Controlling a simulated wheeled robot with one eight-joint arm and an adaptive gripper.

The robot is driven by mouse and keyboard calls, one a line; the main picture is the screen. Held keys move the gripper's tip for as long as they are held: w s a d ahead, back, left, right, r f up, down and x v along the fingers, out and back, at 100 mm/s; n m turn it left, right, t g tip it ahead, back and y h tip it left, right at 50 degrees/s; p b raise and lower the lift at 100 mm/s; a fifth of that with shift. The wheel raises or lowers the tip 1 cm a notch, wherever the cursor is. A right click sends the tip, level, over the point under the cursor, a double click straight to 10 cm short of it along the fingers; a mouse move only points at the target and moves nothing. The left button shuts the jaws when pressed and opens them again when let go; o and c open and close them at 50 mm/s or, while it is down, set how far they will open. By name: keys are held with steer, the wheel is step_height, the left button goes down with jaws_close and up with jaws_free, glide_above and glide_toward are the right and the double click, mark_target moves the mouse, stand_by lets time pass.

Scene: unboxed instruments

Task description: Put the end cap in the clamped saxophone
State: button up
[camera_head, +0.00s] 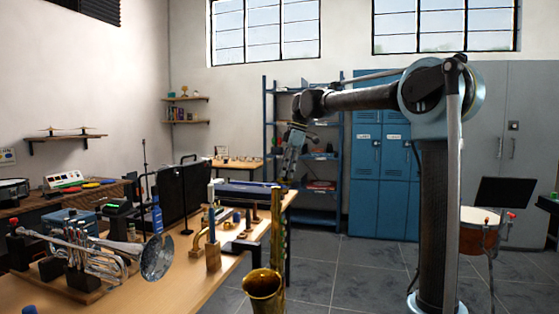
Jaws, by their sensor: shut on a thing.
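The gold saxophone (277,238) stands upright at the right edge of the workbench, its flared bell (263,284) low at the front. My gripper (287,181) points down close to the top end of the saxophone's tube in the picture. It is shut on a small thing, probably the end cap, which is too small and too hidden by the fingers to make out. I cannot tell whether that thing touches the tube.
The wooden workbench (190,291) carries a silver trumpet (95,255) on a stand at left and a wooden block (213,257) with upright parts beside the saxophone. A black panel (184,190) stands behind. The tiled floor (345,258) right of the bench is clear.

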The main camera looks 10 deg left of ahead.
steer(key=s+a+r+n, duration=0.2)
steer(key=s+r+n, duration=0.1)
steer(key=s+r, duration=0.25)
steer(key=shift+g, duration=0.3)
steer(key=shift+d+x, duration=0.2)
steer(key=shift+x, duration=1.1)
steer(key=shift+d+x, duration=0.2)
steer(key=shift+x, duration=1.05)
steer(key=shift+d+f, duration=0.1)
steer(key=shift+f, duration=1.2)
stand_by(0.8)
steer(key=o, duration=0.8)
steer(key=shift+c, duration=0.6)
steer(key=v, duration=0.6)
stand_by(0.5)
